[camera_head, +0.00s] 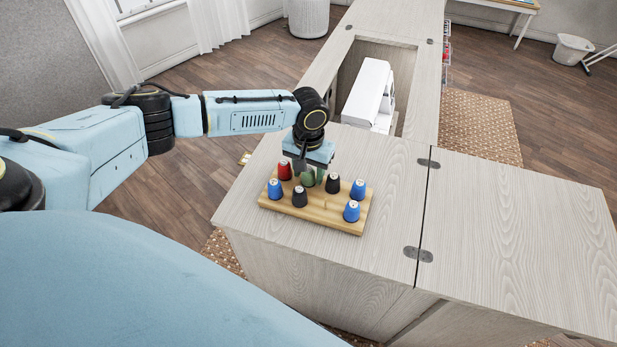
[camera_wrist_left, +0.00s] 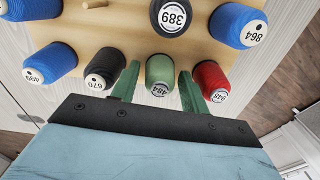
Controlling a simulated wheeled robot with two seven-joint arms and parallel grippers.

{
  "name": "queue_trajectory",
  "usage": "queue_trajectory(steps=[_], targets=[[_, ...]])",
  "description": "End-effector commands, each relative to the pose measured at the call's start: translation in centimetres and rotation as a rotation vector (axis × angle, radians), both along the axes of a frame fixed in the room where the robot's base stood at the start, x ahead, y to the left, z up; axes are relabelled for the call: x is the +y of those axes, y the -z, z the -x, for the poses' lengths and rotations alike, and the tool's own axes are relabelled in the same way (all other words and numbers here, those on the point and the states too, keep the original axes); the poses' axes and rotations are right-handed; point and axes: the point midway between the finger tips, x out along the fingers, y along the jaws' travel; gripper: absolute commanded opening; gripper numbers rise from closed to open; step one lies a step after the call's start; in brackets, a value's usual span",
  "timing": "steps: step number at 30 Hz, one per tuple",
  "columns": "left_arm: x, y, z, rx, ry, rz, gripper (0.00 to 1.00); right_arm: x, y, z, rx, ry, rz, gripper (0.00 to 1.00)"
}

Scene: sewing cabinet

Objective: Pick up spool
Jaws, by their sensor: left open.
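Several thread spools stand on a wooden spool rack (camera_head: 335,217) on the cabinet top. A green spool (camera_head: 308,177) is in the back row, partly hidden by my left gripper (camera_head: 305,172). In the left wrist view the green spool (camera_wrist_left: 160,74) sits between the two green fingers of my left gripper (camera_wrist_left: 157,85), which is open around it. A red spool (camera_head: 284,170) stands beside it, close to one finger in the wrist view (camera_wrist_left: 212,80). A black spool (camera_head: 333,183) stands on its other side. My right gripper is not in view.
Blue spools (camera_head: 275,189) (camera_head: 351,211) (camera_head: 358,189) and a black spool (camera_head: 299,197) share the rack. An empty peg (camera_wrist_left: 95,4) shows in the wrist view. A white sewing machine (camera_head: 370,95) sits in the cabinet opening behind. The cabinet top (camera_head: 520,230) is clear at right.

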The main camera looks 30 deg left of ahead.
Motion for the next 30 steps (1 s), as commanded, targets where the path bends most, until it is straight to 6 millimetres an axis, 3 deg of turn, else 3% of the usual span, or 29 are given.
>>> queue_trajectory(steps=[8, 15, 25, 30], targets=[[0.0, 0.2, 0.0, 0.000, 0.001, 0.000, 0.44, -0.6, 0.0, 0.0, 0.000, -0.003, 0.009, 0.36], [0.0, 0.2, 0.0, 0.000, 0.001, 0.000, 0.12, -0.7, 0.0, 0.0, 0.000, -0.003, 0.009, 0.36], [0.0, -0.1, 0.0, -0.001, 0.000, 0.001, 0.12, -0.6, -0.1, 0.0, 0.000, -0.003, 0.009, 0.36], [0.1, -2.6, -0.1, -0.003, 0.000, 0.001, 0.12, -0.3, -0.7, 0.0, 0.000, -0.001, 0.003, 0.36]])
